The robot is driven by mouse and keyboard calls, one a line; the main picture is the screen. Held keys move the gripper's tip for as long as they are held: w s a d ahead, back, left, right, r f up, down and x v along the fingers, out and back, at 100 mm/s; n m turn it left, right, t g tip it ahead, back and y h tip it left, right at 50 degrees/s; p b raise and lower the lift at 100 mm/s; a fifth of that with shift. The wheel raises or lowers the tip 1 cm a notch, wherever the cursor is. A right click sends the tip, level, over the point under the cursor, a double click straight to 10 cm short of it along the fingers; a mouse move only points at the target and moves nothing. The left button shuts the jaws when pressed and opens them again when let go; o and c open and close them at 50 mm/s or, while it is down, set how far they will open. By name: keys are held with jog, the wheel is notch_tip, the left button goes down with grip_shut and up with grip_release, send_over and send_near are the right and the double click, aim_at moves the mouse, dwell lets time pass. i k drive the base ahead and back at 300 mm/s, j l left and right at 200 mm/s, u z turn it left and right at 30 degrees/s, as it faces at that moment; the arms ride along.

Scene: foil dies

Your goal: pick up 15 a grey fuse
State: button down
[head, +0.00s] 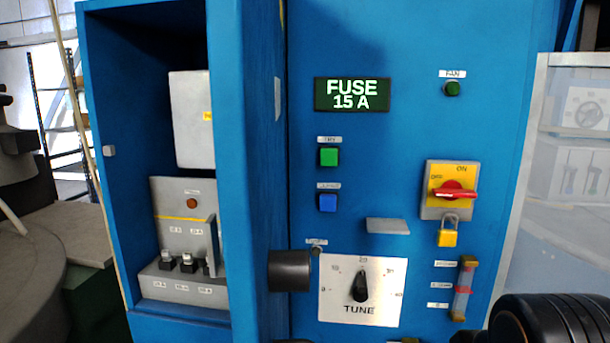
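A green display (352,94) reads "FUSE 15 A". My gripper's fingers do not show. A black ribbed part at the lower right looks like my arm.
The front has a tune dial (361,288), a red switch (452,192) and a padlock (447,237).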

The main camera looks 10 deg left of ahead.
aim_at(188, 257)
jog(key=k+j+z, duration=0.1)
jog(key=j, duration=0.25)
jog(key=k+j+z, duration=0.15)
jog(key=j, duration=0.25)
jog(key=k+j+z, duration=0.1)
jog(key=k+j, duration=0.2)
jog(key=i+j+u, duration=0.2)
jog(key=j, duration=0.15)
jog(key=j+u, duration=0.2)
jog(key=j, duration=0.15)
jog(key=i+j+u, duration=0.35)
jog(key=i, duration=0.3)
jog(key=j, duration=0.15)
